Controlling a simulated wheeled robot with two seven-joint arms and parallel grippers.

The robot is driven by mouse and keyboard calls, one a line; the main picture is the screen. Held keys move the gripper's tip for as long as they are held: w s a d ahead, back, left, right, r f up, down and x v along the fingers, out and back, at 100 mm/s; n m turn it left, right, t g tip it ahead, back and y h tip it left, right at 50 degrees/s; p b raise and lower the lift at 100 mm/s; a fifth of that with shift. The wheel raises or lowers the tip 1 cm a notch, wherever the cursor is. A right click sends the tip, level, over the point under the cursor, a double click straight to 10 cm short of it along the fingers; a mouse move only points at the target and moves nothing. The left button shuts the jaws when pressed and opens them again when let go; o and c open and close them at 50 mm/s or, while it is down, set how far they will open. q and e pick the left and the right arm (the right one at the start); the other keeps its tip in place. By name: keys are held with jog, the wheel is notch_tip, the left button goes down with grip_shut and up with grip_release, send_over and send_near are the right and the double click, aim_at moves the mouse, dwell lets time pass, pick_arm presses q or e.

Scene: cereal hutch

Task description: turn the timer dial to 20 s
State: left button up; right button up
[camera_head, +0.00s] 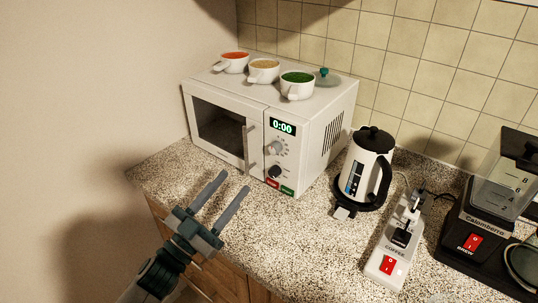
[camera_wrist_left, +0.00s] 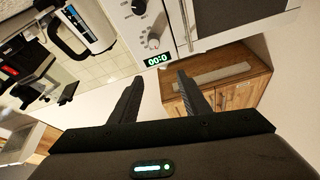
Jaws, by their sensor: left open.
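The white microwave (camera_head: 310,135) stands on the counter with its door shut. Its green display (camera_head: 283,128) reads 0:00 and also shows in the left wrist view (camera_wrist_left: 158,60). Below the display are a light grey dial (camera_head: 276,147) and a darker dial (camera_head: 275,171); I cannot read their labels. In the left wrist view, the panel is upside down, with the grey dial (camera_wrist_left: 153,43) beside the display. My left gripper (camera_head: 234,182) is open and empty in front of the microwave, apart from the dials. Its spread fingers also show in the left wrist view (camera_wrist_left: 159,80). My right gripper is out of view.
Several items stand on the microwave top: an orange-filled bowl (camera_head: 235,62), a tan-filled bowl (camera_head: 264,71), a green-filled bowl (camera_head: 297,84) and a lid (camera_head: 326,80). Counter (camera_head: 290,240) in front is clear.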

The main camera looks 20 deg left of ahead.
aim_at(272, 151)
pick_arm(q)
jog(key=w+d+p, duration=0.1)
jog(key=w, duration=0.3)
jog(key=w+d+p, duration=0.2)
jog(key=w, duration=0.2)
jog(key=w+d+r+p, duration=0.1)
jog(key=w+d+p, duration=0.1)
jog(key=w, duration=0.2)
jog(key=shift+w+d+r+p, duration=0.1)
jog(key=shift+w+d+p, duration=0.15)
jog(key=shift+w+p, duration=0.4)
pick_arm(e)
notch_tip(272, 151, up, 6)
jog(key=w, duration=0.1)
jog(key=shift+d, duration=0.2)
pick_arm(q)
jog(key=shift+w, duration=0.1)
jog(key=c, duration=1)
jog(key=shift+c, duration=0.2)
